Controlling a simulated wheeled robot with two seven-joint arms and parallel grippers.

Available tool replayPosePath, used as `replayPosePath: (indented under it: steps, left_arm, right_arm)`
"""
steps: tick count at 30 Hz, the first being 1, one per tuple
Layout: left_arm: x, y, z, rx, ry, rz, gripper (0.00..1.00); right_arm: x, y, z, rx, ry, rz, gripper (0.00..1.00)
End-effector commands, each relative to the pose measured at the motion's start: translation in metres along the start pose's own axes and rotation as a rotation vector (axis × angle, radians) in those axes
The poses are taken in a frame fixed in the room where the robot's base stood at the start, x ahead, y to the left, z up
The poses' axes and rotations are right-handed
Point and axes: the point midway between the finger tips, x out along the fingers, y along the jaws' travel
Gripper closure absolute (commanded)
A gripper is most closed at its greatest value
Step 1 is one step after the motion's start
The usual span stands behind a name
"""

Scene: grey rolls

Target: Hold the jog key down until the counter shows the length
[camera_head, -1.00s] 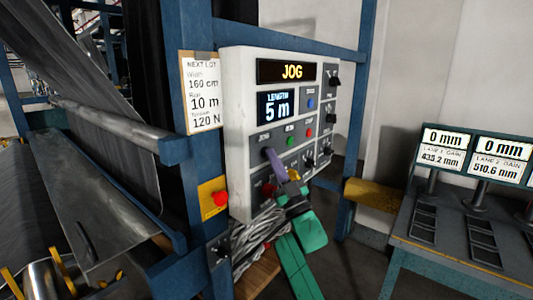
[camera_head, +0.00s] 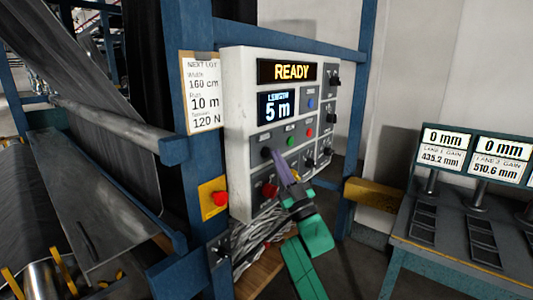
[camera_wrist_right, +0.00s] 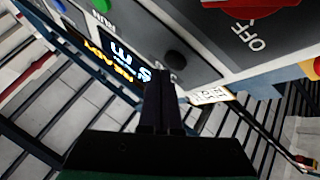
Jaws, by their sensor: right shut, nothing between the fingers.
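The white control panel (camera_head: 238,120) has a top display (camera_head: 292,71) reading READY. Its length counter (camera_head: 276,108) shows 5 m. The card (camera_head: 203,90) beside it reads 160 cm, 10 m and 120 N. The dark jog key (camera_head: 266,153) is on the panel's left side; in the right wrist view it is a dark round button (camera_wrist_right: 176,60). My right gripper (camera_head: 276,155) is shut and empty, its fingertips close beside the key; I cannot tell whether they touch it. The wrist view shows the closed fingers (camera_wrist_right: 160,80) too. My left gripper is not in view.
Green (camera_head: 290,141) and red (camera_head: 309,132) buttons sit near the key, with a red knob (camera_head: 269,190) below. A red stop button (camera_head: 221,198) is on the yellow plate at left. Cables (camera_head: 255,238) hang under the panel. Blue posts flank it.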

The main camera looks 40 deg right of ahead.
Motion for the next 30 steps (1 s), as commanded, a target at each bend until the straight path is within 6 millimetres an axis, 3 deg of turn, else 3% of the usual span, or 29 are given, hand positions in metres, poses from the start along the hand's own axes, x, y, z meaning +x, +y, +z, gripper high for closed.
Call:
replayPosePath:
  steps: [16,30]
  left_arm:
    - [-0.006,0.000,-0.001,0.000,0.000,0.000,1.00]
    - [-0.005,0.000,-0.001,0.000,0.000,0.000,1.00]
  right_arm:
    - [-0.033,0.024,-0.024,-0.001,0.000,-0.001,1.00]
    - [-0.035,0.025,-0.025,-0.001,0.000,0.000,1.00]
